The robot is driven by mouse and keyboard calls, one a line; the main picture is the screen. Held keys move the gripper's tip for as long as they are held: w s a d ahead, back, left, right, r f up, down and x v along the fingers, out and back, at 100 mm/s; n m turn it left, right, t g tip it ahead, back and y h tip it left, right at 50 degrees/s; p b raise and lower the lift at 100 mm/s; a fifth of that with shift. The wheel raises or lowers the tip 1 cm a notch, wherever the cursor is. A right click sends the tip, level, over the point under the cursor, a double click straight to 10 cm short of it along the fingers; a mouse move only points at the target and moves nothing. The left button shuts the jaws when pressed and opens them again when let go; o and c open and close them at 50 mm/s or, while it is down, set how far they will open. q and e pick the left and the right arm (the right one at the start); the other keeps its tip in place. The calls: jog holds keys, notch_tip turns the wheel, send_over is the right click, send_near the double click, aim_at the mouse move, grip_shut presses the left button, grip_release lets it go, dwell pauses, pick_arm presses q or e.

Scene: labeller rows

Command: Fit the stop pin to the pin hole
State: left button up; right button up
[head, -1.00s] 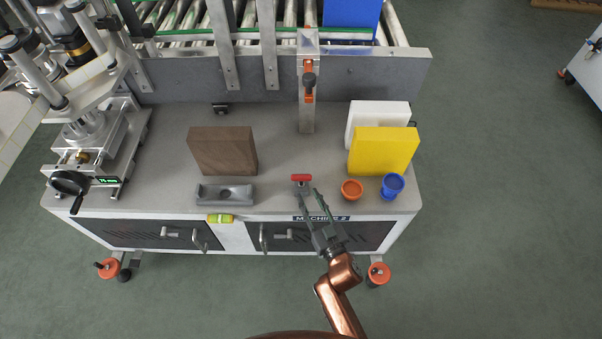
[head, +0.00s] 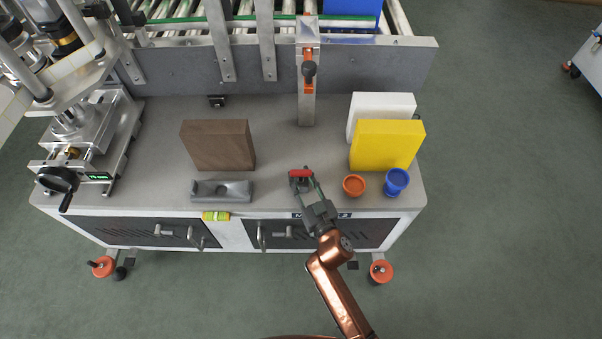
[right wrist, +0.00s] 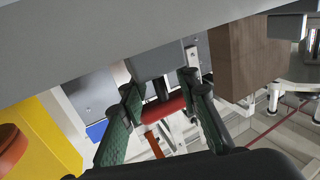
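The stop pin, with its red cross handle (head: 300,174), stands in a small grey holder near the table's front edge. In the right wrist view the red handle (right wrist: 165,109) lies between my fingers, with a dark shaft running towards a grey block. My right gripper (head: 304,186) is around the handle, one finger on each side; it also shows in the right wrist view (right wrist: 162,112). The fingers look open, and I cannot tell whether they touch the handle. A grey block (head: 237,190) with a dark round spot lies to the left; I cannot confirm this is the pin hole. My left gripper is out of view.
A brown block (head: 218,146) stands behind the grey block. White (head: 384,105) and yellow (head: 386,147) blocks stand at the right. An orange cup (head: 354,186) and a blue cup (head: 396,182) are right of my gripper. A post with an orange clamp (head: 308,72) rises behind.

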grip_shut()
dwell(0.3)
jog(key=shift+r, duration=0.1)
dwell(0.4)
